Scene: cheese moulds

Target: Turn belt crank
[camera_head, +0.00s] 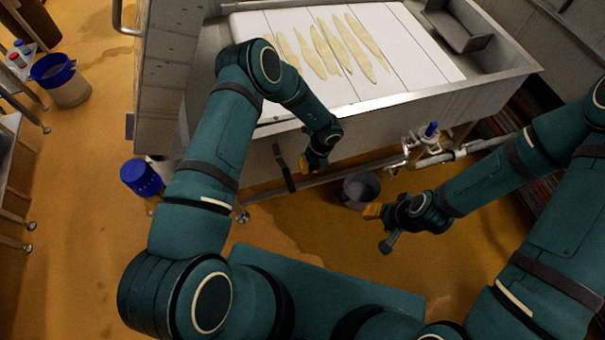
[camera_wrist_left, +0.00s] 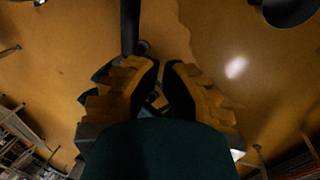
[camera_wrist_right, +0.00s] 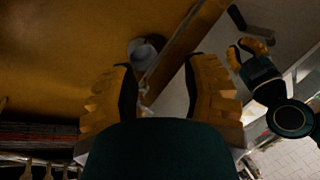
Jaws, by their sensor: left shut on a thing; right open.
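The belt crank (camera_head: 283,168) is a dark bar on the front side of the steel belt table. In the left wrist view the dark bar (camera_wrist_left: 129,25) comes down from the top to the finger on the left; in the right wrist view it shows at the top (camera_wrist_right: 237,17). My left gripper (camera_head: 303,162) is at the crank, its fingers (camera_wrist_left: 161,72) nearly closed on its handle. The handle is mostly hidden by fingers and wrist. My right gripper (camera_head: 372,211) is open and empty, with its fingers (camera_wrist_right: 160,75) apart, over the floor right of the crank.
The white belt (camera_head: 385,50) carries several pale flat strips. A grey bucket (camera_head: 361,188) stands on the floor below the table, between my grippers. A pipe with a blue-handled valve (camera_head: 431,130) is at the right. A blue-lidded container (camera_head: 141,177) stands at the left.

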